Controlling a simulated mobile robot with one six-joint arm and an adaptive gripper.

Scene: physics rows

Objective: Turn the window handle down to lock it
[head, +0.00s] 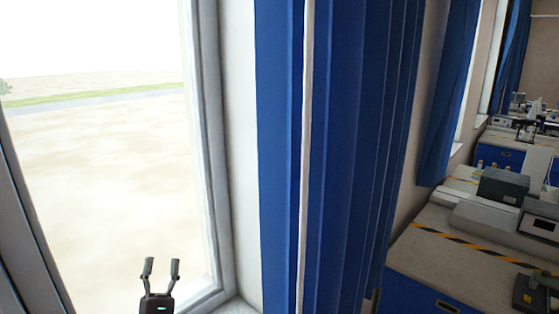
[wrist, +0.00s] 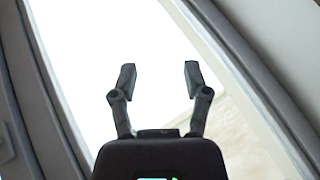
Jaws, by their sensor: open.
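The window (head: 100,170) fills the left of the head view, with a bright pane and a grey frame (head: 212,150). A slanted frame bar (head: 28,245) shows at the lower left. My gripper (head: 161,262) is open and empty, in front of the lower part of the pane. In the wrist view my gripper (wrist: 158,80) has its two fingers apart against the bright pane, between a left frame bar (wrist: 48,75) and a right one (wrist: 240,70). No handle can be made out clearly. A small pale part at the wrist view's left edge is too cut off to identify.
A blue curtain (head: 350,130) hangs just right of the window, with a pale pole (head: 306,130) in front of it. Lab benches (head: 440,250) with instruments (head: 503,186) stand further right. Space around the fingers looks free.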

